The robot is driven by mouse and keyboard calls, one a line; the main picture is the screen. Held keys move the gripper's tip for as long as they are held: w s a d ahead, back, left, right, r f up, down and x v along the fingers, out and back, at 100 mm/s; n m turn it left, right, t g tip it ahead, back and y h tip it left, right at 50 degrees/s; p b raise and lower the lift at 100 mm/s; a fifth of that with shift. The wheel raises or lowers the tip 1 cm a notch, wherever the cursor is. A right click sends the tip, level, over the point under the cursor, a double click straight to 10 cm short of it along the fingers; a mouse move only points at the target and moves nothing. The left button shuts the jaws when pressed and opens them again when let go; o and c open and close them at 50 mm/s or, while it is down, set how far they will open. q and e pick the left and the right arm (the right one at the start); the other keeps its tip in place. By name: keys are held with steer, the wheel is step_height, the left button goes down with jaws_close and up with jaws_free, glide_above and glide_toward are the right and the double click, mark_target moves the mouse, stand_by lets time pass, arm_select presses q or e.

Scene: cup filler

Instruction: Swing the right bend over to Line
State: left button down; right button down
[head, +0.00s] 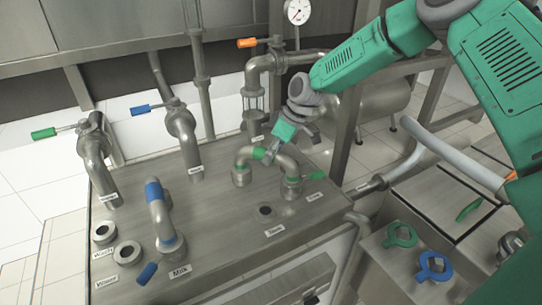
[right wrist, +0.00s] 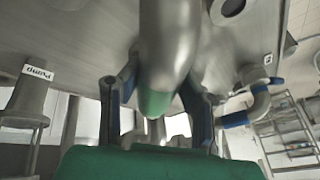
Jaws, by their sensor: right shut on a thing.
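The right bend (head: 282,160) is a steel arch with green bands, standing on the steel panel (head: 222,235). One end is at a port on the left, the other at a collar with a green handle (head: 315,176) on the right. My right gripper (head: 268,148) is shut on the bend from above and behind. In the right wrist view the bend (right wrist: 168,50) with its green band passes between the two fingers. An open port (head: 265,211) in front of the bend is empty. The small labels beside these ports are hard to read. My left gripper is not in view.
A blue-banded bend (head: 160,215) stands by the Milk label (head: 180,271), with two open ports (head: 103,232) to its left. Fixed pipes with blue (head: 147,109), green and orange handles rise behind.

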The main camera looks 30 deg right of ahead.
steer(key=c, duration=1.1)
jaws_free()
steer(key=shift+w+a+r, duration=0.1)
steer(key=shift+w+r, duration=0.2)
steer(key=shift+r, duration=0.05)
steer(key=shift+s, duration=0.2)
steer(key=shift+f, duration=0.1)
steer(key=v, duration=1.1)
steer(key=shift+d+r, duration=0.2)
steer(key=shift+r, duration=0.15)
